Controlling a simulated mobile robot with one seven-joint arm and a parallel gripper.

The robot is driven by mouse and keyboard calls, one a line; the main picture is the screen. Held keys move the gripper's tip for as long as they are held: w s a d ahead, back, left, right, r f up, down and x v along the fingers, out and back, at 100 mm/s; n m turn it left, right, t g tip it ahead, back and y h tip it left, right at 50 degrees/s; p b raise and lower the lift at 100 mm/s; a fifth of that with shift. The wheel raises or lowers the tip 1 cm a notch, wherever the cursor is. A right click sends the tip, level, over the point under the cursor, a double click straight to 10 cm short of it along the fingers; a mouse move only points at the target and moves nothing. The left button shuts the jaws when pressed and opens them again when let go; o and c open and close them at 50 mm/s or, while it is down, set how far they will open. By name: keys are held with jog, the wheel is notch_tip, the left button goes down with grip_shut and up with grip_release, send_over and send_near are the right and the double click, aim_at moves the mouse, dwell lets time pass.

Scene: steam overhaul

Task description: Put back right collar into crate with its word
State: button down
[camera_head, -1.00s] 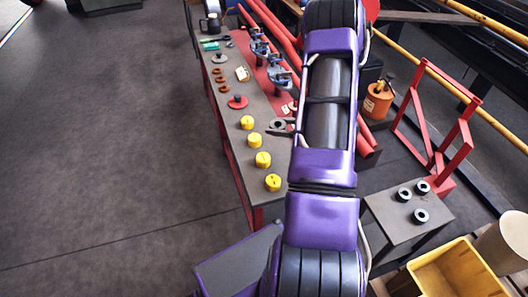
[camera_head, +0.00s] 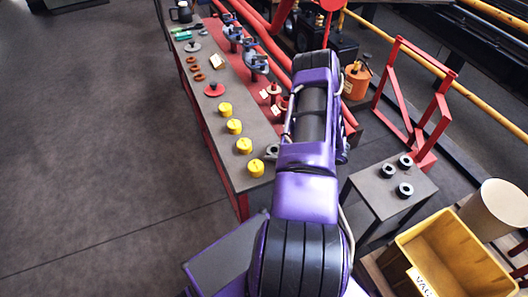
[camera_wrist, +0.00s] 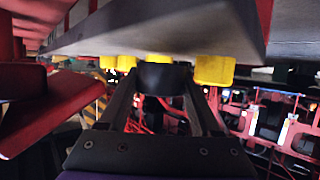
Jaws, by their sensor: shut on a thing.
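My gripper (camera_wrist: 162,92) is shut on a dark round piece (camera_wrist: 162,77) in the wrist view. Only its side shows, so I cannot tell whether it is a collar. In the head view my arm hides the gripper. Three dark ring-shaped collars (camera_head: 404,190) lie on a small grey stand (camera_head: 370,200) right of the arm. A yellow crate (camera_head: 455,235) sits at the lower right. Its label (camera_head: 420,283) is cut off and seems to start with "VAC". The crate's visible inside looks empty.
A long bench (camera_head: 215,135) runs left of my arm, with several yellow caps (camera_head: 234,126) along it; its grey top also shows in the wrist view (camera_wrist: 180,30). A red frame (camera_head: 400,100) stands behind the stand, a pale cylinder (camera_head: 497,208) beside the crate. Floor at left is clear.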

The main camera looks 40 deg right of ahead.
aim_at(271, 151)
jog(key=shift+w+a, duration=0.25)
jog(key=shift+w, duration=0.2)
jog(key=x, duration=0.3)
jog(key=shift+w+a+b, duration=0.1)
jog(key=shift+a+b, duration=0.05)
jog(key=shift+b, duration=0.15)
jog(key=shift+f, duration=0.1)
jog(key=shift+f, duration=0.15)
jog(key=shift+c, duration=1.8)
grip_release()
